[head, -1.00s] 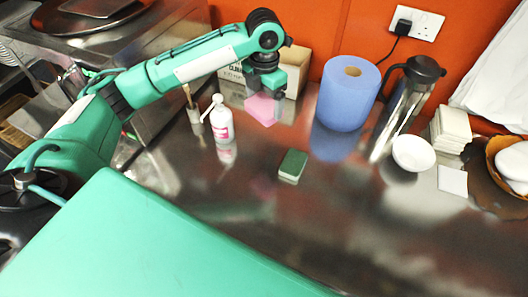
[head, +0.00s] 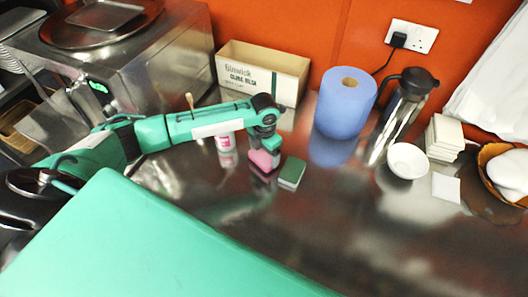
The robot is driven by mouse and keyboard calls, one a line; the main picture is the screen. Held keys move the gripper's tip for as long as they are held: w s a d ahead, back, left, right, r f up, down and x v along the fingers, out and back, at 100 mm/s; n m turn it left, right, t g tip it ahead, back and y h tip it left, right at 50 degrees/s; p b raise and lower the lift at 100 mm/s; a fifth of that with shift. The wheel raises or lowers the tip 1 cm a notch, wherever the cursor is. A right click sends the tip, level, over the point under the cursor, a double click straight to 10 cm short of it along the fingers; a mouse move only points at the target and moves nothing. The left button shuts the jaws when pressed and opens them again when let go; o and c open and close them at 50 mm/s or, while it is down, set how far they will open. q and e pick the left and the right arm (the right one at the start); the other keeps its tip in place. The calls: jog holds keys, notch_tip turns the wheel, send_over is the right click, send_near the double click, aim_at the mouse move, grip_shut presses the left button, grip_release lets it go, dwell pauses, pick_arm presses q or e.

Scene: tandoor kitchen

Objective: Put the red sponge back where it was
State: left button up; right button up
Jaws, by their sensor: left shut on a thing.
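My left gripper (head: 265,152) is shut on the red sponge (head: 263,160), which looks pink. It holds the sponge just left of a green sponge (head: 291,173) that lies on the steel counter. A reflection shows beneath the red sponge; I cannot tell whether it touches the counter. The gripper fingers hide part of it. My right gripper is not in view.
A cardboard box (head: 285,87), blue paper roll (head: 345,103), dark-lidded jug (head: 405,101) and white bowl (head: 407,161) stand farther back and right. The front right counter is clear.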

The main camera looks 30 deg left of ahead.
aim_at(264, 155)
pick_arm(q)
jog(key=shift+f, duration=0.65)
jog(key=shift+f, duration=0.15)
jog(key=o, duration=0.9)
jog(key=shift+c, duration=0.2)
jog(key=shift+r, duration=0.45)
notch_tip(264, 155, up, 12)
jog(key=b, duration=0.3)
jog(key=shift+f+b, duration=0.25)
jog(key=shift+b, duration=0.1)
